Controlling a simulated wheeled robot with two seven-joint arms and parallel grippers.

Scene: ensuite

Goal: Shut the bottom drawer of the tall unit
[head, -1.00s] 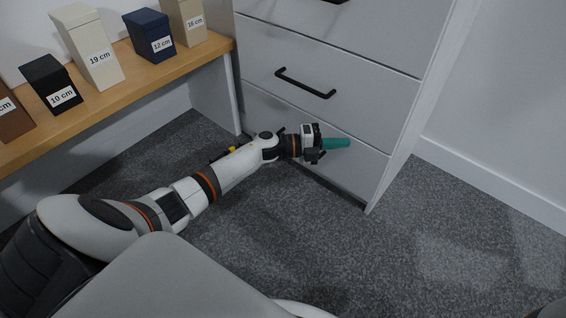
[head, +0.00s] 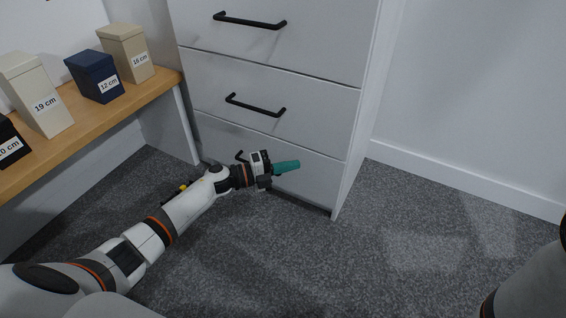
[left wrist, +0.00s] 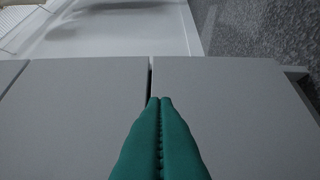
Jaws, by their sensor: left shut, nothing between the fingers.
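The tall unit (head: 360,120) is pale grey with stacked drawers and black bar handles. Its bottom drawer (head: 312,184) is the lowest front, just above the carpet, and looks flush or nearly flush with the fronts above. My left gripper (head: 298,164) has teal fingers and is in front of this drawer, hiding part of its face and most of its handle (head: 239,155). The fingers (left wrist: 160,100) are shut and empty. In the left wrist view they point at grey panels split by a dark seam; I cannot tell whether they touch. My right gripper is out of view.
A wooden shelf (head: 128,112) with several labelled boxes stands left of the unit. A white wall with a skirting board (head: 460,184) is on the right. Dark carpet (head: 400,250) in front of the unit is clear.

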